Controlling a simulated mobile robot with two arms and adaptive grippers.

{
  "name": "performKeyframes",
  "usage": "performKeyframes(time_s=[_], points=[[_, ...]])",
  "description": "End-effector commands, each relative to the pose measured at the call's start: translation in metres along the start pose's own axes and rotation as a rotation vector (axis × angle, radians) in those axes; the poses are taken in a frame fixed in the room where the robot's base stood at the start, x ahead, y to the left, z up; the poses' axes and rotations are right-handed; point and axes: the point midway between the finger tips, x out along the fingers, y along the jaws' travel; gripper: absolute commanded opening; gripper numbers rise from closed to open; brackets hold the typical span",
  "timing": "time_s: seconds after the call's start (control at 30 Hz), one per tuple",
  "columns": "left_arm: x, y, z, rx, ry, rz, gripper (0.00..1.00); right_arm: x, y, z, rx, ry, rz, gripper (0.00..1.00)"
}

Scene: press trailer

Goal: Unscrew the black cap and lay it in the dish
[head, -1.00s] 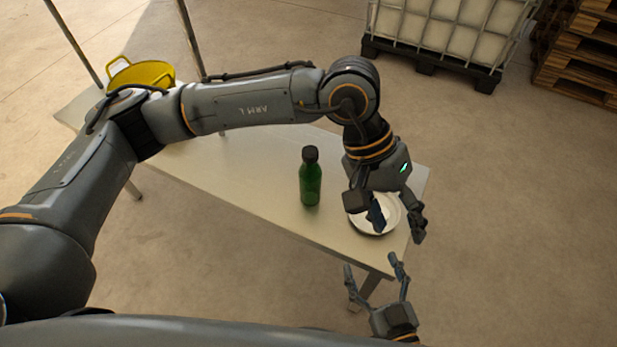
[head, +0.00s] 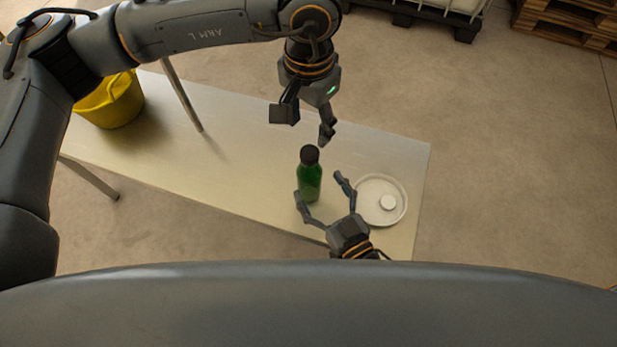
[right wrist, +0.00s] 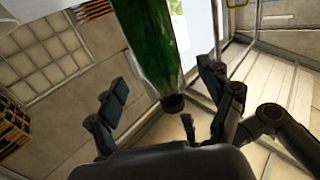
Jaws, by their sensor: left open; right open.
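A green bottle (head: 309,188) with a black cap (head: 310,154) on top stands upright on the table. My right gripper (head: 319,186) is open, with its fingers spread around the bottle's lower part; no grip shows. In the right wrist view the bottle (right wrist: 148,42) and its black cap (right wrist: 173,103) appear between the open fingers. My left gripper (head: 305,126) is open and empty, just above and beyond the cap in the head view.
A yellow tub (head: 112,105) stands at the table's left end. A metal post (head: 183,95) rises by the far edge. The pale table (head: 225,165) is bare between tub and bottle. Wooden pallets (head: 570,28) are on the floor, far right.

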Motion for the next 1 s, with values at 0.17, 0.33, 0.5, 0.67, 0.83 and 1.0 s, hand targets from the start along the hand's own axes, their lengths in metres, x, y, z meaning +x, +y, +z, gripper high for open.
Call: performKeyframes(time_s=[0.17, 0.33, 0.5, 0.67, 0.83, 1.0], points=[[0.0, 0.001, 0.0, 0.0, 0.0, 0.001, 0.53, 0.031, 0.0, -0.001, 0.0, 0.002, -0.001, 0.8], [0.0, 0.001, 0.0, 0.0, 0.0, 0.001, 0.53, 0.047, 0.0, 0.0, 0.0, 0.0, 0.0, 0.8], [0.0, 0.001, 0.0, 0.0, 0.0, 0.001, 0.53, 0.052, 0.0, 0.0, 0.001, -0.001, -0.001, 0.8], [0.0, 0.001, 0.0, 0.0, 0.0, 0.001, 0.53, 0.052, 0.0, 0.0, 0.001, -0.001, -0.001, 0.8], [0.0, 0.001, 0.0, 0.0, 0.0, 0.001, 0.53, 0.052, 0.0, 0.0, 0.001, -0.001, 0.0, 0.56], [0.0, 0.001, 0.0, 0.0, 0.0, 0.001, 0.53, 0.052, 0.0, 0.0, 0.001, -0.001, -0.001, 0.21]])
